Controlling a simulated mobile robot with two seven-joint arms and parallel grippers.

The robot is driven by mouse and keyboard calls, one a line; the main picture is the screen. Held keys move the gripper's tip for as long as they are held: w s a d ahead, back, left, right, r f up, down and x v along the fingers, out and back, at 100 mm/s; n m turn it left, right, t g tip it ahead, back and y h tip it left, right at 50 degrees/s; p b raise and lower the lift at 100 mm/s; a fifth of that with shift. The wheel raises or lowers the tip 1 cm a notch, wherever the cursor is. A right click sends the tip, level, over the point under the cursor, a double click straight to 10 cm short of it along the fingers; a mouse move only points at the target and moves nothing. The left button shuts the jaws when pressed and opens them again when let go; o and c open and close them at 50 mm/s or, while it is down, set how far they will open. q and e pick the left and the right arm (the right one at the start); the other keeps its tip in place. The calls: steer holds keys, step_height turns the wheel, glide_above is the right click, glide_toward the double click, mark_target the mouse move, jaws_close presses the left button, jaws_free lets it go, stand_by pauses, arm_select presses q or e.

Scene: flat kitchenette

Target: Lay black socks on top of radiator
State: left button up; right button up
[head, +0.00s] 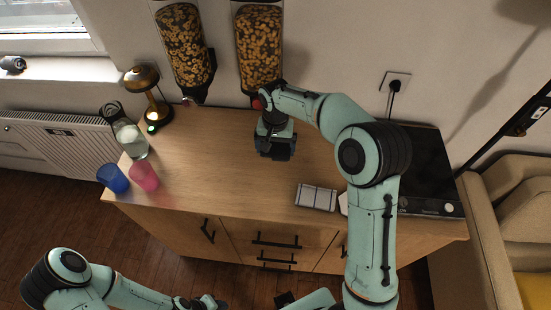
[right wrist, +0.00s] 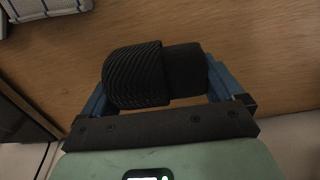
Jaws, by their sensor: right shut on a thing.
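The black socks (right wrist: 137,77) are a dark bundle with a ribbed outer part, in the right wrist view. My right gripper (right wrist: 160,86) is shut on them, its blue fingers on either side. The white radiator (head: 75,147) is on the wall at the far left, under the window, left of the counter.
The counter (head: 215,185) holds a blue cup (head: 113,179), a pink cup (head: 144,176), a glass jar (head: 132,140) and a brass lamp (head: 148,95) at its left end, near the radiator. A folded checked cloth (head: 316,197) lies at the front. Cereal dispensers (head: 259,45) hang behind.

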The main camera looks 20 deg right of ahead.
mark_target(276, 165)
steer(key=shift+f, duration=3.1)
steer(key=shift+f, duration=0.1)
steer(key=o, duration=0.7)
steer(key=shift+f, duration=0.1)
steer(key=shift+c, duration=0.2)
